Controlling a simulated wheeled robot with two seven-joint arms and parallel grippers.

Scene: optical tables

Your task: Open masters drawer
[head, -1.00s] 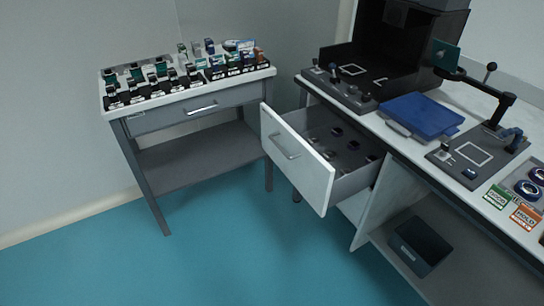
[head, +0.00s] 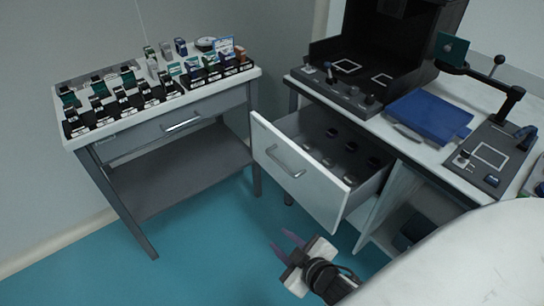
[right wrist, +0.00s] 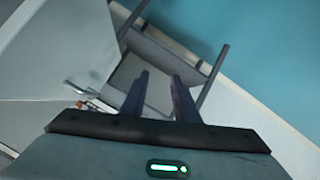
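A white-fronted drawer (head: 300,175) with a bar handle (head: 285,163) stands pulled out from under the right-hand table in the head view. Several dark round places show inside it. The other table has a grey drawer (head: 170,131) with its own bar handle (head: 183,125), and it is shut. No label shows which drawer is the masters drawer. My right gripper (head: 282,241) is below and in front of the pulled-out drawer, apart from its handle. In the right wrist view the right gripper's fingers (right wrist: 158,95) are apart with nothing between them. My left gripper is not in view.
The left table (head: 72,139) carries several small dark and green items. The right table holds a black enclosure (head: 400,40), a blue case (head: 432,115) and a plate with an arm stand (head: 485,160). Teal floor (head: 205,225) is free between and before the tables.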

